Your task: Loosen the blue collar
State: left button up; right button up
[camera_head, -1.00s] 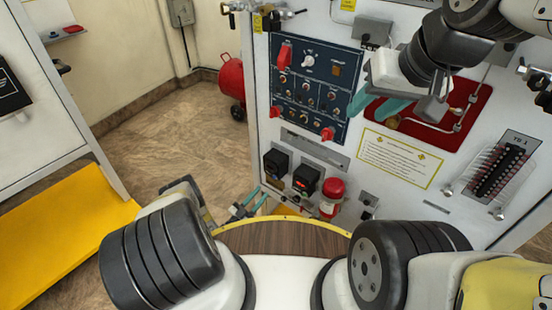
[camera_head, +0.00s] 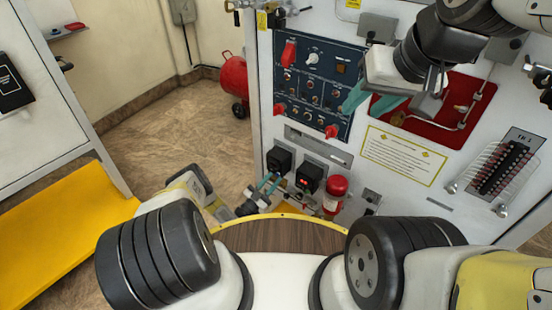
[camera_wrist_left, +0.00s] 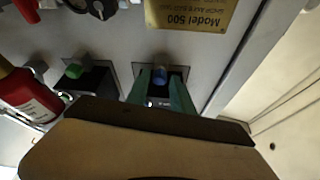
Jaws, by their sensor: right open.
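The blue collar (camera_wrist_left: 159,75) shows in the left wrist view as a small round blue piece at a black box on the panel. My left gripper (camera_wrist_left: 160,85) has its two teal fingers apart, one on each side of the collar in this view. I cannot tell whether they touch it. In the head view my left gripper (camera_head: 270,184) is low, close to the black boxes, and the collar cannot be made out. My right gripper (camera_head: 372,98) is open and empty in front of the red recess, right of the blue control panel.
A second black box with a green piece (camera_wrist_left: 73,70) sits beside the collar's box. A red bottle (camera_head: 334,194) stands close by. The blue control panel (camera_head: 315,75) has red switches. A wooden round top (camera_head: 283,236) lies in front, and open floor is left.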

pick_arm(q)
grip_shut()
jog(key=n, duration=0.2)
jog(key=n+t+y, duration=0.1)
jog(key=n, duration=0.1)
jog(key=shift+s+d+y, duration=0.1)
jog(key=shift+y, duration=0.2)
grip_release()
jog(key=shift+f, duration=0.1)
